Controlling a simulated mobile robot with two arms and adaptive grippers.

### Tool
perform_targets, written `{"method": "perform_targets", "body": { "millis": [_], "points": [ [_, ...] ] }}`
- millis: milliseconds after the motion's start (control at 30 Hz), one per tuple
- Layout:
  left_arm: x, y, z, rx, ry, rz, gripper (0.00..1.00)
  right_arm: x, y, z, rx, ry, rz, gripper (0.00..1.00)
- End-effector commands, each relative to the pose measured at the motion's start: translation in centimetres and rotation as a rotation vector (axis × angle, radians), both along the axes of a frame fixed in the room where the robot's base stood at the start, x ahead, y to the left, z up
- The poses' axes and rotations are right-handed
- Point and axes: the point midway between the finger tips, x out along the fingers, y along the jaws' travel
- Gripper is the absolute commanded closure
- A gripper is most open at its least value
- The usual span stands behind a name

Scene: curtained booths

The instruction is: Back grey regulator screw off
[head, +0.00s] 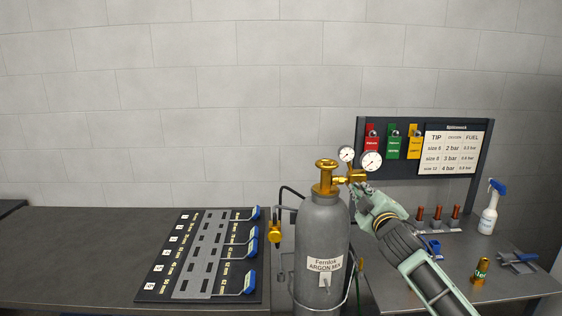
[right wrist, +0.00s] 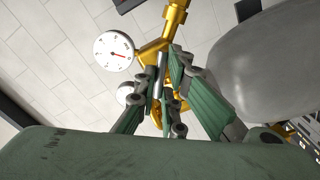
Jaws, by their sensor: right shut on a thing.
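The brass regulator (head: 354,176) sticks out to the right of the valve, with two round white gauges (head: 371,161). My right gripper (head: 361,190) is just below the regulator. In the right wrist view, its green-padded fingers (right wrist: 162,92) are shut on the slim grey regulator screw (right wrist: 162,70), under the brass body (right wrist: 152,50). The fingers hide part of the screw. My left gripper is out of view.
A brass fitting (head: 275,232) hangs beside the cylinder. A tag board (head: 361,165) stands behind.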

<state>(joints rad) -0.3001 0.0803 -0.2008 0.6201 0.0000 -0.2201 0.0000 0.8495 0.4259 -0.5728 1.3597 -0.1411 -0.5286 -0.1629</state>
Motion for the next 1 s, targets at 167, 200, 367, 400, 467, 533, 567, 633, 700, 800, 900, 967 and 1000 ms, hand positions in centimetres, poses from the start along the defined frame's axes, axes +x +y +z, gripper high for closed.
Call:
{"method": "perform_targets", "body": {
  "millis": [167,200,367,400,467,533,567,633,700,800,900,967,1000],
  "points": [
    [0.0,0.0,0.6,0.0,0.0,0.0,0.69,0.0,0.0,0.0,-0.086,-0.002,0.001,1.0],
    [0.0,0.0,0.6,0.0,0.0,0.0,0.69,0.0,0.0,-0.1,-0.085,-0.002,0.001,1.0],
    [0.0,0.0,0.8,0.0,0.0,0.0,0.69,0.0,0.0,0.1,-0.098,-0.002,0.0,1.0],
    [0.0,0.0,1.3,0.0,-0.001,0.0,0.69,0.0,0.0,0.3,-0.132,-0.003,0.0,1.0],
    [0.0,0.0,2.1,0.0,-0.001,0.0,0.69,0.0,0.0,0.5,-0.215,-0.005,0.0,1.0],
    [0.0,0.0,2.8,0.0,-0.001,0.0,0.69,0.0,0.0,0.4,-0.311,-0.008,0.0,1.0],
    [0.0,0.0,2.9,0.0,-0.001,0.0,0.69,0.0,0.0,0.3,-0.344,-0.01,0.0,1.0],
    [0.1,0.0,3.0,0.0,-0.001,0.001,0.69,0.0,0.0,0.1,-0.39,-0.011,0.0,1.0],
    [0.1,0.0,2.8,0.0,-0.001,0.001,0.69,0.0,0.0,0.0,-0.401,-0.013,0.001,1.0],
    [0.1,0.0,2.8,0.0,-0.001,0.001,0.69,0.0,0.0,-0.1,-0.398,-0.013,0.001,1.0],
    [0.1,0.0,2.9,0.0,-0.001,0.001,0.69,0.0,0.0,0.0,-0.408,-0.013,0.001,1.0],
    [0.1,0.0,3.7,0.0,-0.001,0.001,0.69,0.0,0.0,0.3,-0.461,-0.014,0.0,1.0],
    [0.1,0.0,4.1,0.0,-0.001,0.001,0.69,0.0,0.0,0.4,-0.512,-0.015,0.0,1.0]
  ]
}}
